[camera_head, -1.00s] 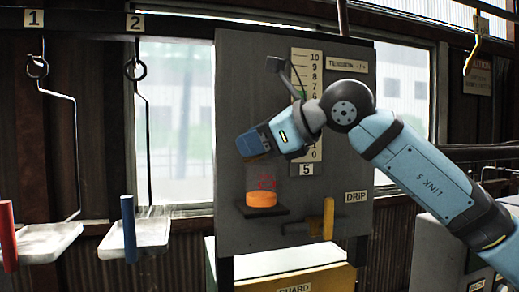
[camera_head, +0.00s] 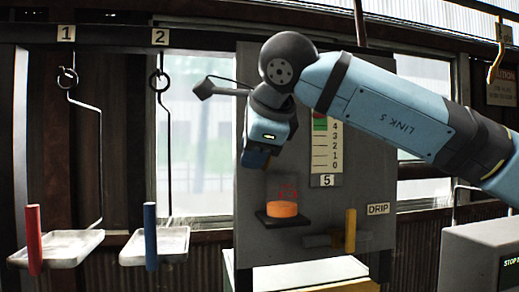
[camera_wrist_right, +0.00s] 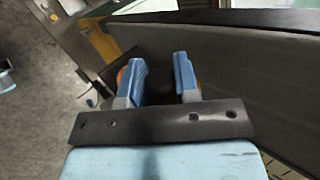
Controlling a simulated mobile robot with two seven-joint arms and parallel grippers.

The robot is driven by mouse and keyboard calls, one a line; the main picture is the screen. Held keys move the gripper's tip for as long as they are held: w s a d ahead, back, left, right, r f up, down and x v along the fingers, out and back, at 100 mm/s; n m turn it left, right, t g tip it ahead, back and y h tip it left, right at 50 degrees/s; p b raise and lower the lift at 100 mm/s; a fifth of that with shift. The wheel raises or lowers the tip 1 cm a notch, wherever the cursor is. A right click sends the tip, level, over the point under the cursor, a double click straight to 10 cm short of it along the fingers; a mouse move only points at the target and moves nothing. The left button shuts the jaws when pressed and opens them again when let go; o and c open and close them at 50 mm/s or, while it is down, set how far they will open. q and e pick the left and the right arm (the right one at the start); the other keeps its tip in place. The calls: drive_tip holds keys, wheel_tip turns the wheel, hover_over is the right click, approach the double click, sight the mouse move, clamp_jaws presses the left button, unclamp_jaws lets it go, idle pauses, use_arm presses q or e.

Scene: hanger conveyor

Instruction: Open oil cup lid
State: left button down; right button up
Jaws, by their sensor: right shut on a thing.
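The oil cup (camera_head: 283,192) is a clear cup with orange oil and red marks, on a small black shelf fixed to the grey panel. My right gripper (camera_head: 257,160) points down near the cup's top left in the head view. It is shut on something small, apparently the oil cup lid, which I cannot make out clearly. In the right wrist view, the two blue fingers (camera_wrist_right: 160,75) stand apart, with a little orange showing behind the left one. My left gripper is not in view.
The grey panel (camera_head: 350,200) carries a tension scale (camera_head: 326,150), a yellow handle (camera_head: 350,230) and a drip sign (camera_head: 378,209). Two trays, one with a red post (camera_head: 33,240) and one with a blue post (camera_head: 150,236), hang at left. A grey box (camera_head: 470,260) stands at right.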

drive_tip(key=shift+s+a+f+n+t+h, duration=0.15)
drive_tip(key=shift+a+n+h, duration=0.1)
drive_tip(key=shift+h, duration=0.2)
drive_tip(key=shift+a+f+n+t+h, duration=0.15)
drive_tip(key=shift+n+h, duration=0.1)
drive_tip(key=shift+h, duration=0.2)
drive_tip(key=o, duration=0.9)
drive_tip(key=shift+b+v, duration=1.45)
drive_tip(key=shift+v, duration=5.45)
drive_tip(key=shift+a, duration=0.15)
drive_tip(key=shift+f, duration=0.1)
